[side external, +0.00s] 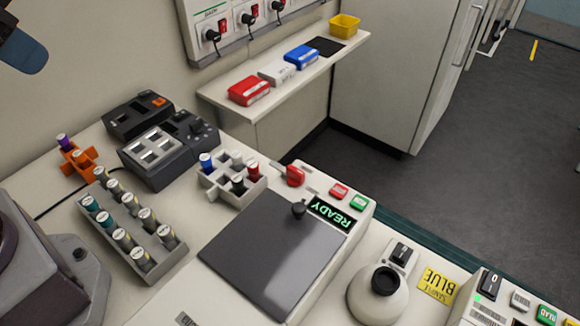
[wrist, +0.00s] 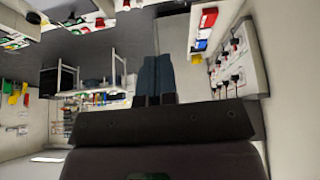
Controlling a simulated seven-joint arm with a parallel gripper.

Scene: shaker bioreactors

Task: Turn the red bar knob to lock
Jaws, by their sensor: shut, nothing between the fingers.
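The red bar knob (side external: 295,175) sits on the top of the white shaker unit, at the left of its control strip, beside the green READY display (side external: 331,212). A dark flat lid (side external: 262,262) with a black round knob (side external: 298,209) covers the unit in front of it. My gripper's blue fingertips (side external: 24,52) show at the top left of the side view, high up and far from the red knob. In the wrist view my gripper (wrist: 155,58) has its fingers together with nothing between them. I cannot make out the red knob in the wrist view.
A red button (side external: 340,190) and a green button (side external: 359,202) sit right of the red knob. A tube holder (side external: 210,183) stands close on its left. A vial rack (side external: 168,263), a round white mixer (side external: 363,299) and a shelf (side external: 215,93) of boxes surround the unit.

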